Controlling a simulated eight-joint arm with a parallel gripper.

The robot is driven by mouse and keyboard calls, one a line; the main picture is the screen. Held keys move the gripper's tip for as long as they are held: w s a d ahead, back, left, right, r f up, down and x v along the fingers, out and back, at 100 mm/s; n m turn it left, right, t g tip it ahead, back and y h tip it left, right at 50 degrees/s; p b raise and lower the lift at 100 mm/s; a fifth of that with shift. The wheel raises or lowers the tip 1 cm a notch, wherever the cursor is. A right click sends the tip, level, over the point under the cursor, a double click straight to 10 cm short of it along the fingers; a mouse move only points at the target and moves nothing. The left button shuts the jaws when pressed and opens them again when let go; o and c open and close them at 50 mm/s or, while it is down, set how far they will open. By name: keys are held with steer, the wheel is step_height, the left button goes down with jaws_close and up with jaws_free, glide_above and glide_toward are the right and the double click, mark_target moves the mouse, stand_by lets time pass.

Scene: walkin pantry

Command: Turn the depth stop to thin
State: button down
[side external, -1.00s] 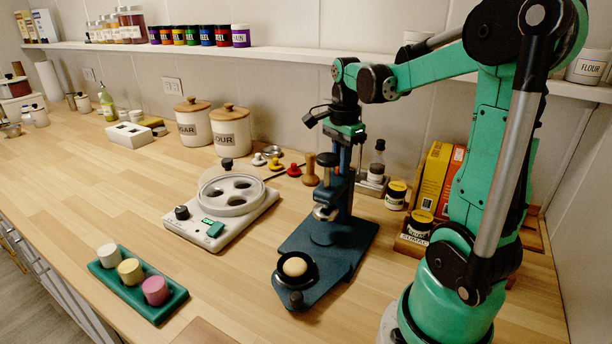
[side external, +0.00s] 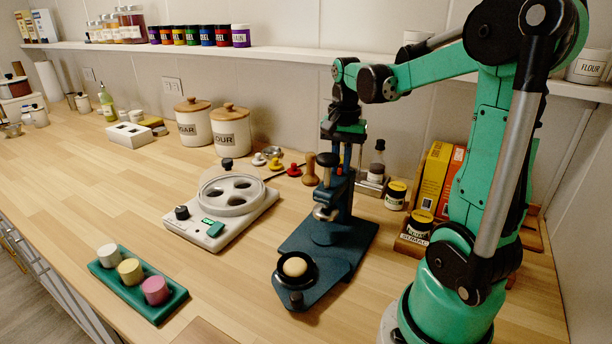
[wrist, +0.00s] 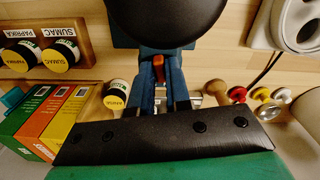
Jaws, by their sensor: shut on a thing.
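The blue press (side external: 325,240) stands on the counter, with a round black-handled knob on its arm and a pale dough ball (side external: 295,266) in a black dish at its front. My gripper (side external: 346,158) points down at the top of the press column. In the wrist view, my gripper's two blue fingers (wrist: 160,84) are shut on a small orange piece (wrist: 158,66), which looks like the depth stop. Any thickness marks are hidden. The black disc (wrist: 165,15) of the press covers the top of the wrist view.
A white machine (side external: 222,205) with round wells stands left of the press. A spice rack with boxes (side external: 435,180) and jars stands close on the right. A green tray (side external: 137,285) with coloured plugs lies front left. Small stampers and a bottle (side external: 376,163) are behind.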

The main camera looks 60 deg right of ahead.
mark_target(341, 166)
steer(key=shift+n, duration=1.2)
steer(key=c, duration=0.8)
jaws_free()
steer(key=shift+c, duration=0.2)
steer(key=shift+r, duration=2.85)
